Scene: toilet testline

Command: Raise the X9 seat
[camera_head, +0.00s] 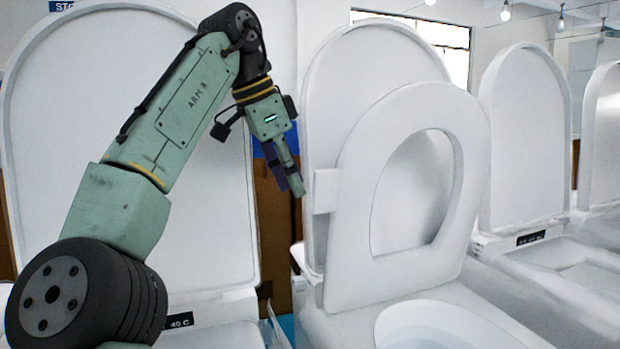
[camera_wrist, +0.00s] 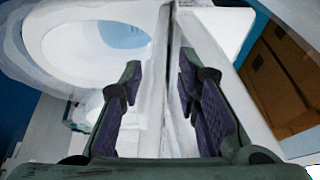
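A white toilet seat (camera_head: 362,190) with an oval opening stands steeply tilted in front of its white lid (camera_head: 330,85), above the bowl (camera_head: 425,325). No X9 marking is readable on it. My gripper (camera_head: 297,183) is just left of the seat's and lid's left edges, pointing down, apart from the seat in the head view. In the wrist view, my gripper (camera_wrist: 159,80) has its two purple-padded fingers spread. White edges pass between or beneath them; contact cannot be told.
Another toilet with a raised lid (camera_head: 60,110) stands at left behind my arm, with a label (camera_head: 180,321) reading "40 C". More toilets with raised lids (camera_head: 525,140) line the right. A brown panel (camera_head: 272,225) fills the gap behind my gripper.

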